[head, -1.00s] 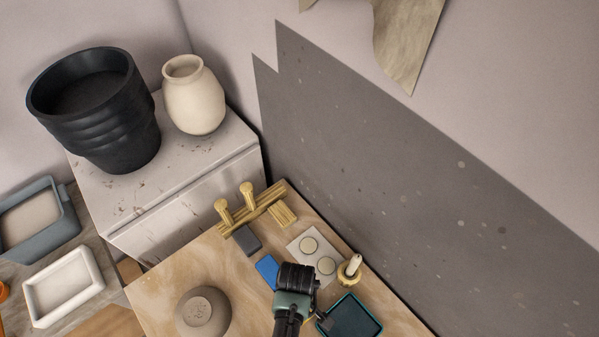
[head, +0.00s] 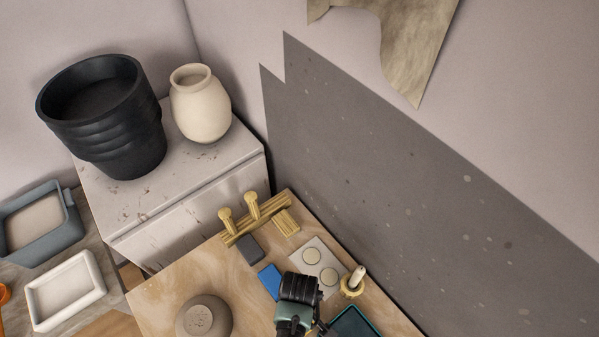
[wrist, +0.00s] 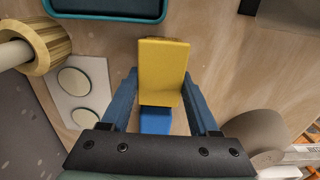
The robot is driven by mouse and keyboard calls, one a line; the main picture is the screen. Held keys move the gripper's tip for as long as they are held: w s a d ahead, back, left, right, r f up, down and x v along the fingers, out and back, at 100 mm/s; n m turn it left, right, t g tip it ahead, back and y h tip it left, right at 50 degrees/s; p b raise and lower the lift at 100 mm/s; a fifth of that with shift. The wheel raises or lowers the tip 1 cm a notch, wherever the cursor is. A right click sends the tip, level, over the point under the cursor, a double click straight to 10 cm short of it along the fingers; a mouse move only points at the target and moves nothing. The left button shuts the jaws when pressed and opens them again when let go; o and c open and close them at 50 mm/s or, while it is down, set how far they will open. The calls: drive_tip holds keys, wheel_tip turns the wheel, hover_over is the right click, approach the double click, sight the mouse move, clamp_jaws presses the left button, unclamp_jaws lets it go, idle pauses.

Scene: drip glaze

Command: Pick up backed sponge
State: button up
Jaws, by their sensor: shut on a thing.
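The backed sponge, seen as a yellow block (wrist: 163,68), sits between the fingers of my gripper (wrist: 161,76) in the wrist view. My gripper is shut on it, with a blue finger on each side. In the head view my gripper (head: 299,290) is seen from above and hides the sponge. A flat blue piece (head: 269,279) lies on the wooden table left of my gripper. A blue patch (wrist: 155,121) also shows just below the sponge in the wrist view. I cannot tell how far the sponge is from the table.
A teal tray (wrist: 105,13) and a white plate with two round discs (head: 321,262) are close by. A wooden-based handle (head: 353,281) stands beside them. A round grey-brown pot (head: 204,318), a dark grey block (head: 250,248) and a wooden rack (head: 257,219) share the table.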

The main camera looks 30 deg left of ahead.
wheel_tip(320, 180, up, 10)
drive_tip(key=shift+f+b, duration=0.2)
drive_tip(key=shift+b, duration=0.15)
